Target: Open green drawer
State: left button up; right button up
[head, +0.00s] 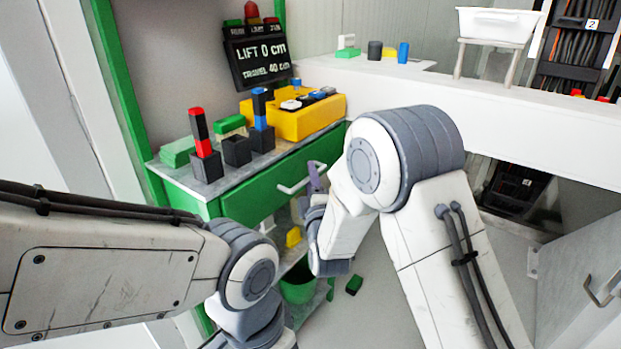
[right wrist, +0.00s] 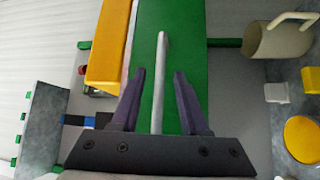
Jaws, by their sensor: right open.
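The green drawer (head: 258,190) is set under the grey top of the green workbench, and its front looks flush with the frame. Its pale bar handle (head: 292,187) sticks out from the front. My right gripper (head: 314,180) is at the handle, partly hidden behind my own arm. In the right wrist view the right gripper (right wrist: 159,75) is open, with the handle (right wrist: 158,105) running between its two purple fingers against the green drawer front (right wrist: 180,40). The fingers look apart from the bar on both sides. My left arm shows at the lower left, but its gripper is out of view.
The bench top holds a yellow box (head: 320,116), joystick-like posts (head: 201,135) and a display (head: 258,60). A green bin (head: 299,288) stands below. A white counter (head: 520,115) lies to the right. A small green block (head: 354,285) is on the floor.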

jog(key=shift+w, duration=0.1)
grip_shut()
dwell(1.4)
